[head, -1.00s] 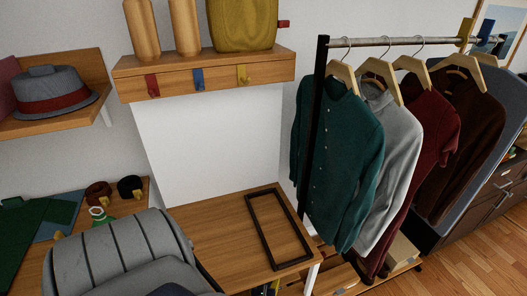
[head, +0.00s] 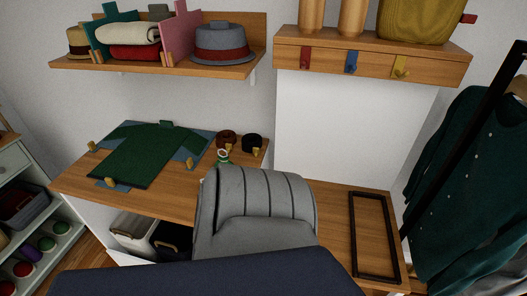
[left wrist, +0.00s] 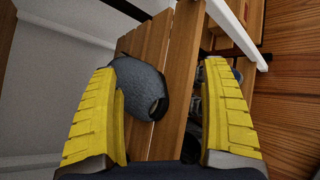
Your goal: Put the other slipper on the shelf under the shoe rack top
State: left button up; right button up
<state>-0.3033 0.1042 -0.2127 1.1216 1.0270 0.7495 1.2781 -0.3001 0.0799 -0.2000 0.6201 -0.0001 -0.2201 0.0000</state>
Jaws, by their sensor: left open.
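In the left wrist view a blue-grey slipper (left wrist: 138,85) lies on a slatted wooden shelf (left wrist: 183,65), its opening toward the lower right. My left gripper (left wrist: 160,68) is open; its two yellow fingers stand wide apart, with the slipper showing between them, nearer the left finger. I cannot tell how far the slipper is from the fingers. Dark footwear beside the slats is partly hidden by the right finger. In the head view neither gripper shows. A wooden top bearing a black rectangular frame (head: 353,230) stands right of centre; what is under it is hidden.
A white bar (left wrist: 236,35) crosses near the slats in the wrist view, with wooden floor (left wrist: 292,85) at right. In the head view a desk (head: 75,180) holds a green garment (head: 150,155). A wall shelf (head: 190,70) holds hats. Hanging clothes (head: 465,170) stand at right.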

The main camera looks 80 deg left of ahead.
pick_arm(q)
jog(key=s+d+f+m+g+h, duration=0.2)
jog(key=s+d+f+m+h, duration=0.15)
jog(key=s+f+m, duration=0.55)
jog(key=s+d+f+m+g+h, duration=0.3)
jog(key=s+d+f+m, duration=0.25)
jog(key=m, duration=0.75)
jog(key=s+a+f+m+g, duration=0.1)
jog(key=s+f+m+g, duration=0.2)
jog(key=s+m, duration=0.3)
jog(key=s+a+f+m+g, duration=0.1)
jog(key=s+f+m+g, duration=0.1)
jog(key=s+f+m, duration=0.2)
jog(key=s+m+y, duration=0.1)
jog(key=s+m, duration=0.2)
jog(key=s, duration=0.3)
jog(key=shift+s+a+g, duration=0.15)
jog(key=shift+g, duration=0.25)
jog(key=shift+s, duration=0.15)
